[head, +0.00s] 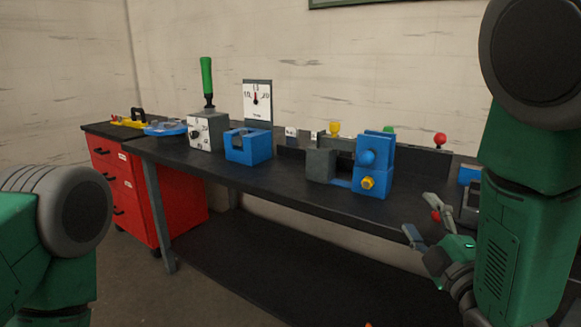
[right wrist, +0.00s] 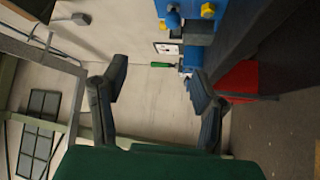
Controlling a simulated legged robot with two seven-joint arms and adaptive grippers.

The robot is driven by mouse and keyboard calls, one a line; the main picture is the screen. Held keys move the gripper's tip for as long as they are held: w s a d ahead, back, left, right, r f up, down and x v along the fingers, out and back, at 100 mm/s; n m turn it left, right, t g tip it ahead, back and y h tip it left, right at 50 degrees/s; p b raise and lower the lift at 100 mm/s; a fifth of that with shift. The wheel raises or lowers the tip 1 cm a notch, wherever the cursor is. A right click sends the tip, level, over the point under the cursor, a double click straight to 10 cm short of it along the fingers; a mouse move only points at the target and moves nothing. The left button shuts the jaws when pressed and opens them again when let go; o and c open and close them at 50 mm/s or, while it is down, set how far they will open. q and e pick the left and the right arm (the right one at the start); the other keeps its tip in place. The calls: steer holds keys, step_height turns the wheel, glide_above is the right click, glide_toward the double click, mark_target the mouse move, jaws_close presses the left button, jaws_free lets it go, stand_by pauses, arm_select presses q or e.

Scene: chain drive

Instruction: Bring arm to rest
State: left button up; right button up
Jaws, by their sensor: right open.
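My right gripper (head: 424,217) is at the front right edge of the bench in the head view, below my green right arm. Its jaws are apart with nothing held between them. In the right wrist view the same gripper (right wrist: 158,85) shows two dark fingers spread wide, with the wall behind the gap. A rounded grey and green part of my left arm shows at the lower left of the head view. My left gripper is outside both views.
The dark bench (head: 290,182) holds a blue vise-like block (head: 375,165), a blue holder (head: 247,147), a white box (head: 207,132) with a green handle, and a dial gauge (head: 257,100). A red drawer cabinet (head: 120,185) stands left. Open floor lies in front.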

steer(key=s+d+f+m+g+h, duration=0.1)
steer(key=s+f+m+g, duration=0.25)
steer(key=f, duration=0.45)
steer(key=s+d+f+m+g+h+p, duration=0.1)
steer(key=s+f+m+g, duration=0.25)
steer(key=f, duration=0.55)
steer(key=s+d+f+m+g+h, duration=0.1)
steer(key=s+d+f+m+g, duration=0.15)
steer(key=s+f, duration=0.4)
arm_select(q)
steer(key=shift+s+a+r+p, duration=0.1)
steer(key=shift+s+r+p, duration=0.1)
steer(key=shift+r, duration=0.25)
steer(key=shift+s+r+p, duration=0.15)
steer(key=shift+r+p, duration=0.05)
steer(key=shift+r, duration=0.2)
arm_select(e)
steer(key=s+f+m+g, duration=0.3)
steer(key=s+f+g, duration=0.2)
steer(key=s, duration=0.5)
steer(key=s+f+m+g, duration=0.3)
steer(key=s+f+g, duration=0.2)
steer(key=s, duration=0.5)
step_height(320, 180, down, 3)
steer(key=shift+s+a+r+m, duration=0.15)
steer(key=shift+s+a+m, duration=0.1)
steer(key=shift+s+m, duration=0.15)
